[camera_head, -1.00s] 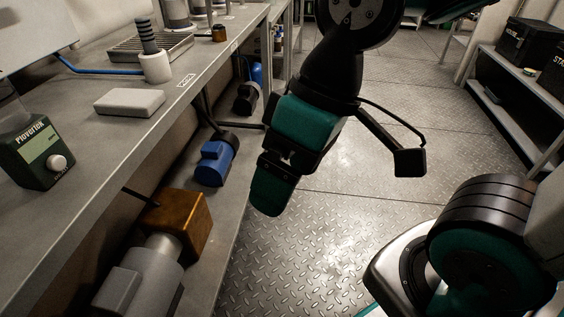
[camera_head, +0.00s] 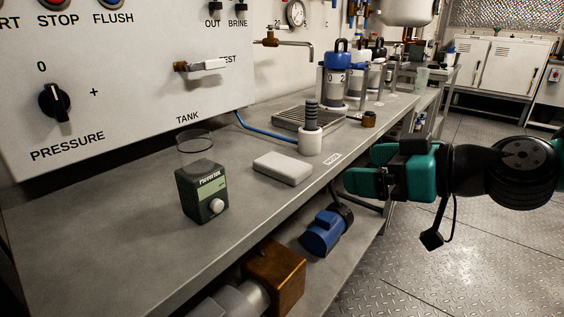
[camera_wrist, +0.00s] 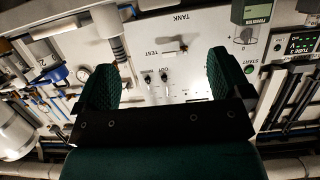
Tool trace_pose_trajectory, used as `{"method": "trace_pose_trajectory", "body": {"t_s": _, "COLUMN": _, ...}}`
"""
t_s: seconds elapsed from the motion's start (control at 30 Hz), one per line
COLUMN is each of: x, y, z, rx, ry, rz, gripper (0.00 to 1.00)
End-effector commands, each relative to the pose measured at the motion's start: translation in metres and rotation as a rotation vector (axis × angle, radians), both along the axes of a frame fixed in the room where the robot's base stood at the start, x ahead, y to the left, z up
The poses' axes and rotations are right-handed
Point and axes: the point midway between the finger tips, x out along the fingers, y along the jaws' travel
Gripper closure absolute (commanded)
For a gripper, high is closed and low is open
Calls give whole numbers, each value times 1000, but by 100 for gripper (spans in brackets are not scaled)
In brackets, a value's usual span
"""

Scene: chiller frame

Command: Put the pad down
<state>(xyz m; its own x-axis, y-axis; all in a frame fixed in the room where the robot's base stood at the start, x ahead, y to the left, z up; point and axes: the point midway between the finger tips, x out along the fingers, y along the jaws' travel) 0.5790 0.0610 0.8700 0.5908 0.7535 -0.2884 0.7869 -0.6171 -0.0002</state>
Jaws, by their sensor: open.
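A flat light-grey block (camera_head: 283,168), which looks like the pad, lies on the bench top in the head view. It lies between the green meter and the white holder with a ribbed grey grip. My gripper (camera_head: 350,181) is to the right of the pad, by the bench's front edge, pointing left and apart from the pad. In the wrist view, my gripper (camera_wrist: 161,62) has its two green fingers spread wide with nothing held between them. I cannot make out the pad clearly in the wrist view.
The green meter (camera_head: 203,191) stands left of the pad, and the white holder (camera_head: 310,141) behind it. A metal drip tray (camera_head: 290,118) and blue-capped canister (camera_head: 335,78) stand farther back. The control panel (camera_head: 110,85) rises behind. The front-left bench top is clear.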

Motion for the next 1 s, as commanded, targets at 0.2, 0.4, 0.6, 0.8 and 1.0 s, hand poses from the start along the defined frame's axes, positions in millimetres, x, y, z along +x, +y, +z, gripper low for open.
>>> {"method": "trace_pose_trajectory", "body": {"t_s": 0.2, "x": 14, "y": 22, "z": -1, "rx": -2, "ry": 11, "rz": 7, "gripper": 4}}
{"method": "trace_pose_trajectory", "body": {"t_s": 0.4, "x": 33, "y": 49, "z": -17, "rx": -7, "ry": 4, "rz": 10, "gripper": 4}}
{"method": "trace_pose_trajectory", "body": {"t_s": 0.6, "x": 56, "y": 76, "z": -28, "rx": -6, "ry": 5, "rz": 6, "gripper": 4}}
{"method": "trace_pose_trajectory", "body": {"t_s": 0.8, "x": 65, "y": 87, "z": -33, "rx": -6, "ry": 4, "rz": 4, "gripper": 4}}
{"method": "trace_pose_trajectory", "body": {"t_s": 1.0, "x": 82, "y": 109, "z": -36, "rx": -5, "ry": 3, "rz": 7, "gripper": 4}}
